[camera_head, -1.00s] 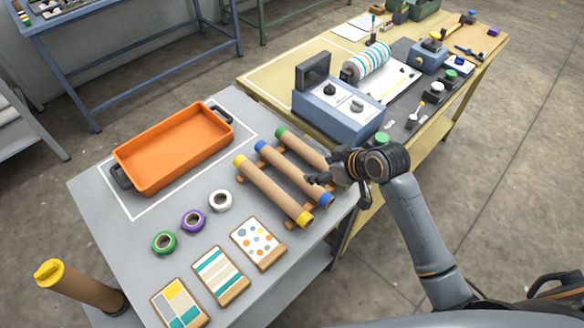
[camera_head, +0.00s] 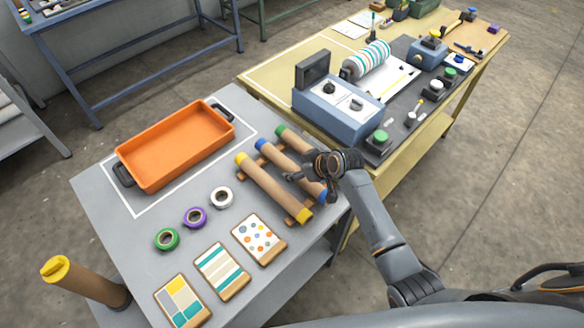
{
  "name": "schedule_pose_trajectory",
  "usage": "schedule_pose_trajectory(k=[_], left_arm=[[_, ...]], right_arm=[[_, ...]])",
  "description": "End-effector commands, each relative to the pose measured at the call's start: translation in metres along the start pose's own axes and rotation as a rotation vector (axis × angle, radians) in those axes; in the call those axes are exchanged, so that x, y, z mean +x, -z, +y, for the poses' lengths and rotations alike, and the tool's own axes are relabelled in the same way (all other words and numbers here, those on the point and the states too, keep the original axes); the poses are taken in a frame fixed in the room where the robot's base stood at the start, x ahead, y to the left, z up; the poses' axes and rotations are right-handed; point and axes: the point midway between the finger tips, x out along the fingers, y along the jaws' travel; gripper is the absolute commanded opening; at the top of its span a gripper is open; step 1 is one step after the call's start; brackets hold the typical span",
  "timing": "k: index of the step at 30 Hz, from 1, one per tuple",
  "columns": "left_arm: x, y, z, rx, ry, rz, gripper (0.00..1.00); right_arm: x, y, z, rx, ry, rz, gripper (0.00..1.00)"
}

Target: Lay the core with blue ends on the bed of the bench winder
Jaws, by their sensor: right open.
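The core with blue ends (camera_head: 279,160) lies on a wooden rack on the grey table, between a yellow-ended core (camera_head: 270,185) and a green-ended core (camera_head: 297,143). My right gripper (camera_head: 301,178) is open over the right part of the blue-ended core. It hides part of that core and of the green-ended one; whether it touches either cannot be told. The blue-grey bench machine (camera_head: 335,112), which looks like the winder, stands on the yellow-topped bench with a striped roll (camera_head: 367,60) behind it. I cannot make out its bed clearly. My left gripper is not in view.
An orange tray (camera_head: 178,165) sits at the table's back left. Tape rolls (camera_head: 194,218) and pattern cards (camera_head: 221,270) lie in front. Another yellow-capped core (camera_head: 80,283) stands upright at the left. Small tools and knobs crowd the bench (camera_head: 262,89).

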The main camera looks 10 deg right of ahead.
Motion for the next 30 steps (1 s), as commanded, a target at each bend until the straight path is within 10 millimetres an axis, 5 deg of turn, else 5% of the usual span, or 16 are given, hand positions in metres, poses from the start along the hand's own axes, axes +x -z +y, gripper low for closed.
schedule_pose_trajectory(k=[6, 15, 24, 30], left_arm=[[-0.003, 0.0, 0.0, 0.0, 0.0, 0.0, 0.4], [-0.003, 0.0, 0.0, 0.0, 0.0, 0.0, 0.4], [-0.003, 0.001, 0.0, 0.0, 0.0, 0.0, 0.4], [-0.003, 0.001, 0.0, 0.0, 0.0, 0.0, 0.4]], right_arm=[[0.021, 0.0, 0.0, 0.001, 0.0, -0.001, 0.66], [0.024, 0.0, 0.0, 0.0, -0.002, 0.001, 0.66], [0.024, 0.0, 0.0, 0.0, -0.001, 0.0, 0.07], [0.024, 0.0, 0.0, 0.0, -0.002, 0.001, 0.01]])
